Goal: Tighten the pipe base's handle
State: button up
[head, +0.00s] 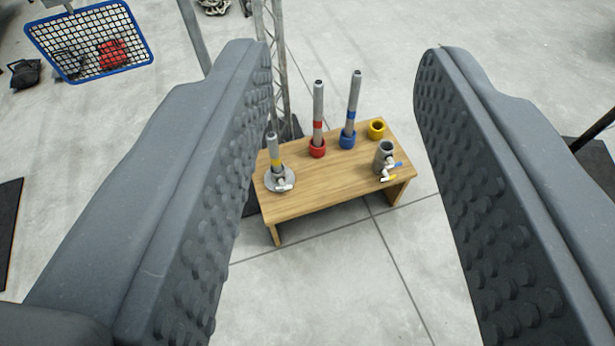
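My gripper (345,130) is open and empty, its two grey studded fingers wide apart at the left and right of the view. Beyond and between them stands a low wooden table (310,200). At its left end a round grey pipe base (279,181) carries an upright pipe (274,150) with a yellow band. A small light handle (284,184) shows at the front of that base; its exact setting is too small to tell. At the right end a grey cylinder (383,158) has a fitting with white, blue and yellow parts (390,168). The gripper touches nothing on the table.
A red-banded pipe (318,110) stands in a red ring, a blue-banded pipe (353,105) in a blue ring. A yellow ring (376,129) is empty. A metal truss (275,60) rises behind the table. A blue-rimmed mesh basket (90,45) is upper left. Floor in front is clear.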

aim_at(282, 186)
jog(key=z, duration=0.5)
jog(key=i, duration=1.2)
jog(key=u, duration=0.2)
